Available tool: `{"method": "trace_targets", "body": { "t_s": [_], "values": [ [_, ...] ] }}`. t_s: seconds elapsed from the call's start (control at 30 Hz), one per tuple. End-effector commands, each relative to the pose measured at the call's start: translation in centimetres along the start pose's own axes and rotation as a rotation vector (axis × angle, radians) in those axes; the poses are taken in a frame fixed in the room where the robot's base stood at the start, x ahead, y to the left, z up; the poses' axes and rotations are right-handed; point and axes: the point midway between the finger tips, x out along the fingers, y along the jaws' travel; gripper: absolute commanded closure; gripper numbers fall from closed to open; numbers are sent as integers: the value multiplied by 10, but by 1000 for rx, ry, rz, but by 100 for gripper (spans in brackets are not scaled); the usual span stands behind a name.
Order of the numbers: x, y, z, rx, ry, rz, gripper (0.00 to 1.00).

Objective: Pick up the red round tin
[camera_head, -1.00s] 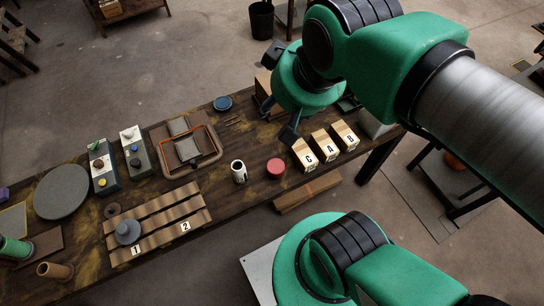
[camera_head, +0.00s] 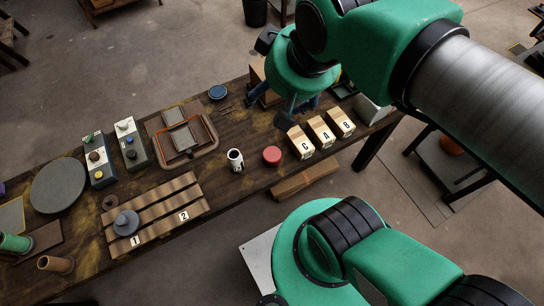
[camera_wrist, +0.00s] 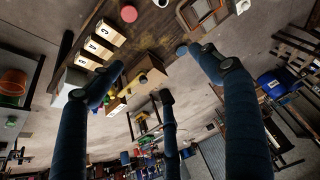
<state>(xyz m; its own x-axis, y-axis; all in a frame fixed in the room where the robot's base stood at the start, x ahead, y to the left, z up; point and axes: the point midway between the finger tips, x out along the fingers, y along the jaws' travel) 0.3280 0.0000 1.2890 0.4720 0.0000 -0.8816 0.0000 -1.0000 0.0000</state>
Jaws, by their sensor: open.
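The red round tin (camera_head: 272,155) stands on the dark wooden table, between a white cup with a dark top (camera_head: 235,160) and the block marked C (camera_head: 301,143). In the wrist view the tin (camera_wrist: 129,13) is near the top edge, left of centre. My gripper (camera_head: 288,108) is above the table, behind the tin and the lettered blocks in the head view. In the wrist view its blue fingers (camera_wrist: 160,78) are spread wide with nothing held between them. The gripper is apart from the tin. My arm hides part of the table's far right end.
Blocks marked A (camera_head: 321,131) and B (camera_head: 341,122) stand right of C. A blue round dish (camera_head: 217,92) lies at the back edge. A tray with an orange rim (camera_head: 205,150) and a slatted rack (camera_head: 125,215) are to the left. Bare table lies in front of the tin.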

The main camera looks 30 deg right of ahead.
Motion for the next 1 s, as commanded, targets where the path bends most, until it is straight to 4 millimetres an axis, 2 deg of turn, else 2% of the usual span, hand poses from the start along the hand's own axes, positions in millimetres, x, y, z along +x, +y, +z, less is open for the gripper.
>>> {"method": "trace_targets", "body": {
  "t_s": [0.17, 0.27, 0.47, 0.77, 1.0],
  "values": [
    [4, 0, -1, 1, -6, 1, 22],
    [14, 2, -4, 3, -22, 3, 22],
    [56, 7, -14, 13, -84, 9, 22],
    [166, 24, -18, 39, -225, 21, 22],
    [264, 39, 8, 61, -341, 25, 22]
  ]
}}
